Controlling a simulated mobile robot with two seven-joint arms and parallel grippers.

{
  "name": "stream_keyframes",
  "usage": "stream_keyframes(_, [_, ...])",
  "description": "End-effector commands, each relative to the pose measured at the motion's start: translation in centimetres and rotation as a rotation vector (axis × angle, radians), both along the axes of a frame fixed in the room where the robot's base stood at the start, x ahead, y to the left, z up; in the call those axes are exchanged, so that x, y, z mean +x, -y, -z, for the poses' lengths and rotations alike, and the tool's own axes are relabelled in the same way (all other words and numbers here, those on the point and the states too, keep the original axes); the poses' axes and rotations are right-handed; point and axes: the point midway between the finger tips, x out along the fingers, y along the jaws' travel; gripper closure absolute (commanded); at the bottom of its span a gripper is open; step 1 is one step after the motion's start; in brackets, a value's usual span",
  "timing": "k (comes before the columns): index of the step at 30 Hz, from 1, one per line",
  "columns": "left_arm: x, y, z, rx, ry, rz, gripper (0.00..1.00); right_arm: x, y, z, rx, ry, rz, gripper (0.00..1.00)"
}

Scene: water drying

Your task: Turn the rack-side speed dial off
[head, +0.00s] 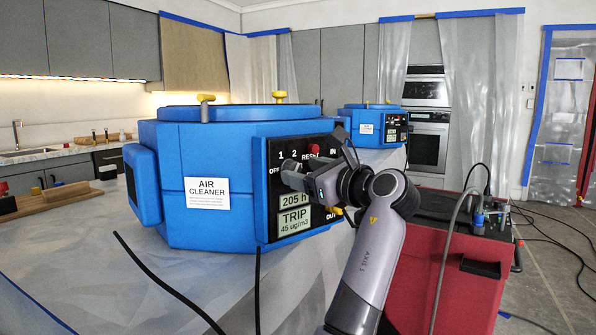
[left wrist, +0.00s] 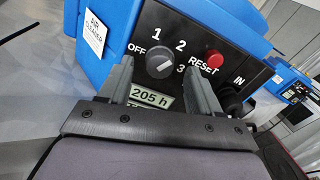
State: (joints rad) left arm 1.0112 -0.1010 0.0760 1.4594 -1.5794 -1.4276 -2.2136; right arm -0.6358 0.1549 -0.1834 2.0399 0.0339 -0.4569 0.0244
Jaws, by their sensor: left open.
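The grey speed dial (left wrist: 160,58) is on the black panel of the near blue air cleaner (head: 205,145), ringed by the marks OFF, 1, 2 and 3. Its light pointer line is small, and I cannot tell for sure which mark it points at. My left gripper (head: 305,170) is at this panel. In the left wrist view the left gripper (left wrist: 158,76) is open, with one finger on each side of the dial in the picture; I see no contact. In the head view the gripper hides most of the dial. My right gripper is not in view.
A red RESET button (left wrist: 214,58) is right of the dial, and a display (head: 296,200) reading 205 h is below it. A red cabinet (head: 455,270) with cables stands at right. A second blue air cleaner (head: 363,127) is behind. Black cables hang in front at lower left.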

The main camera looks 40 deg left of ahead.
Motion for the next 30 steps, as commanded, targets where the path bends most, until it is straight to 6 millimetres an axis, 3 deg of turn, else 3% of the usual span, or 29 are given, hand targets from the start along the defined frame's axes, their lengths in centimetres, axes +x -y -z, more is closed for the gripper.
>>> stream_keyframes(6, [0.3, -2.4, 0.0, 0.001, 0.001, 0.000, 0.36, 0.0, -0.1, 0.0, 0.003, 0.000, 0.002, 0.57])
stream_keyframes(15, [0.4, -2.7, 0.0, 0.000, 0.002, 0.001, 0.36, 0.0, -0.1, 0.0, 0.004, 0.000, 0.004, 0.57])
stream_keyframes(16, [0.4, -2.7, 0.0, 0.000, 0.002, 0.001, 0.40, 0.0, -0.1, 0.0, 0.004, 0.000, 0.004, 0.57])
stream_keyframes(21, [0.4, -2.7, 0.0, 0.000, 0.002, 0.001, 0.93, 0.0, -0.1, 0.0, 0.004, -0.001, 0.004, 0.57])
stream_keyframes(30, [0.3, -2.7, 0.0, -0.003, 0.025, 0.001, 0.93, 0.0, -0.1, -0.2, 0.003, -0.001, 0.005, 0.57])
